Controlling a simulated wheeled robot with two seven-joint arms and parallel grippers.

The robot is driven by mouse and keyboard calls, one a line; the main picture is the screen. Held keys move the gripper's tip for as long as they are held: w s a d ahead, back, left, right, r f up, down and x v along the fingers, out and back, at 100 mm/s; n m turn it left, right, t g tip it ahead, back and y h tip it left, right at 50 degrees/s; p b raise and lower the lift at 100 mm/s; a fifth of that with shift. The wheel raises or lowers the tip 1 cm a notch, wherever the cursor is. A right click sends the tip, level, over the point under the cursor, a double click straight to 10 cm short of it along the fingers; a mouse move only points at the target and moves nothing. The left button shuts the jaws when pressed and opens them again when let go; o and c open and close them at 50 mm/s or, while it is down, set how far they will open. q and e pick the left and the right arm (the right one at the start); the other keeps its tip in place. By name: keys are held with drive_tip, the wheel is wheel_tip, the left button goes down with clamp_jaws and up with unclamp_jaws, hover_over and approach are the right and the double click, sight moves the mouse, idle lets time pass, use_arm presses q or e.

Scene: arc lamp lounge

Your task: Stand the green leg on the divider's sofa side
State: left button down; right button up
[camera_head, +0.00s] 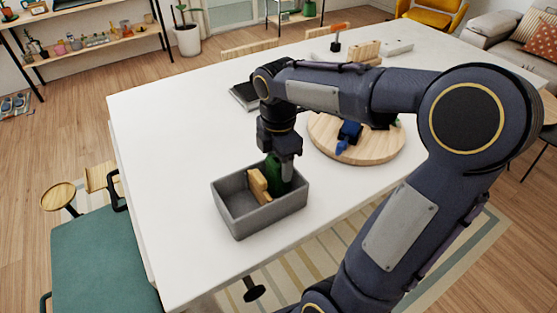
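The grey box (240,227) stands on the white table near its front edge. A light wooden divider (259,186) stands inside it. The green leg (273,176) is upright in the box, on the divider's right side, toward the sofa. My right gripper (284,165) points down over this side of the box, with its fingers at the green leg. One grey finger shows in front of the leg; the other is hidden, so its grip is unclear. The leg's lower end is hidden by the box wall. My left gripper is not in view.
A round wooden board (375,153) with a blue item (347,137) lies right of the box, partly behind my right arm. A dark flat item (243,95) lies behind the gripper. The sofa (495,28) is at the far right. The table's left part is clear.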

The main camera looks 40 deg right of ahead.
drive_tip(key=shift+o, duration=0.6)
drive_tip(key=shift+r, duration=0.1)
wheel_tip(320, 180, up, 12)
drive_tip(key=p, duration=0.1)
drive_tip(key=s+a+f+m+t+y, duration=0.3)
drive_tip(key=s+a+f+m, duration=0.7)
drive_tip(key=m, duration=0.8)
drive_tip(key=s+f+t, duration=0.1)
drive_tip(key=s+t, duration=0.1)
drive_tip(key=s, duration=0.1)
drive_tip(key=shift+s+a+f+m+t+y, duration=0.2)
drive_tip(key=shift+m+t+y, duration=0.1)
drive_tip(key=shift+y, duration=0.1)
